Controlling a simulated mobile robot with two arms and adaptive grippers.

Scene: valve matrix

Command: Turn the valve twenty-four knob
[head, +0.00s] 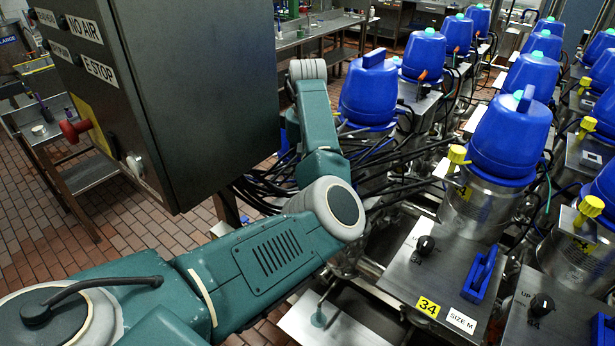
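No label reading 24 is legible, so I cannot pick out the valve twenty-four knob. A black knob (425,246) sits on a steel panel with a yellow label 34 (428,306) and a blue handle (480,275). A second black knob (541,305), marked UP, is on the panel to its right. My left arm comes in from the lower left, bends at an elbow left of the 34 panel and reaches up beside the dark control box; its gripper does not show. My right arm and gripper are out of view.
Rows of blue-capped valves (511,135) fill the right. Black cables (385,155) run between. Tiled floor (150,235) is clear lower left.

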